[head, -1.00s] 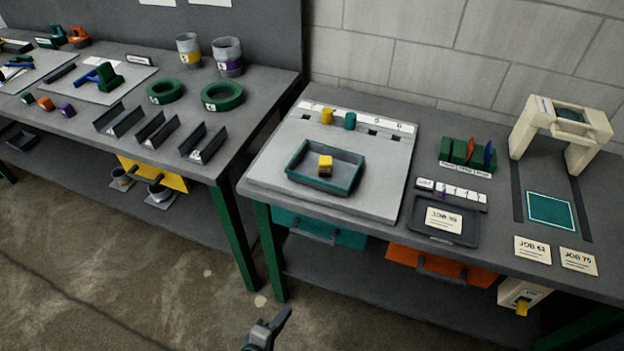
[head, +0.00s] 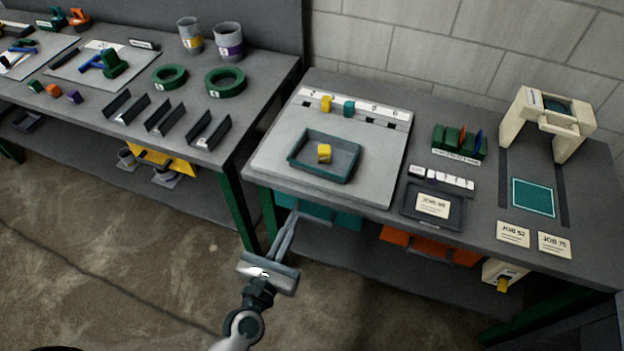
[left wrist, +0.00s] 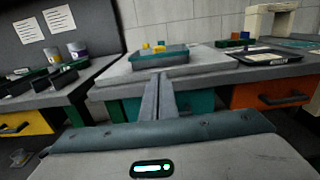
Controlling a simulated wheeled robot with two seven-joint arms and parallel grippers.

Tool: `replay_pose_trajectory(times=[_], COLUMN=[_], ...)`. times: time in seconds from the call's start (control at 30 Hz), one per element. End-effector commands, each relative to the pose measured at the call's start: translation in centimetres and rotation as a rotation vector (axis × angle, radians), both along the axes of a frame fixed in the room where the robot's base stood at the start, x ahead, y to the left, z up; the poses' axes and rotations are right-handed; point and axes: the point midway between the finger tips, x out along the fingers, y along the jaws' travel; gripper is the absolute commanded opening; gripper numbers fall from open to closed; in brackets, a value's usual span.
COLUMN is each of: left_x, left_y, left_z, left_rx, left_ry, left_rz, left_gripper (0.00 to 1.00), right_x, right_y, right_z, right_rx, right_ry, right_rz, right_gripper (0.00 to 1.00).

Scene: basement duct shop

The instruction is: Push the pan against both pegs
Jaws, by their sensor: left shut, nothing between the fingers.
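The pan (head: 310,170) is a dark teal tray on the light grey board (head: 270,165), with a yellow block (head: 324,153) inside it. It also shows in the left wrist view (left wrist: 160,58). Two pegs, a yellow one (head: 327,103) and a teal one (head: 349,108), stand on the numbered white strip behind the pan. A clear gap lies between pan and pegs. My left gripper (head: 292,218) is shut and empty, in front of the table's front edge, apart from the pan. In the left wrist view its fingers (left wrist: 159,92) point toward the board. My right gripper is not in view.
A dark tray with a job card (head: 410,212) lies right of the board, near a cream gantry (head: 520,125). A teal drawer (head: 345,216) hangs below the front edge. The left bench (head: 190,130) holds green rings and dark channels.

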Motion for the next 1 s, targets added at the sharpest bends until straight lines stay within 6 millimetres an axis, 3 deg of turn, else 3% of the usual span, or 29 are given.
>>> replay_pose_trajectory(times=[0.37,1.0], left_x=[2.0,11.4], left_y=[-0.6,-3.7], left_z=[0.2,0.3], left_rx=[0.003,0.005], left_ry=[-0.002,-0.001], left_rz=[0.000,-0.002], left_gripper=[0.00,0.00], right_x=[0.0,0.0], right_y=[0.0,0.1], right_z=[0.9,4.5], right_rx=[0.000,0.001], right_ry=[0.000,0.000], right_rz=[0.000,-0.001], right_gripper=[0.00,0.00])
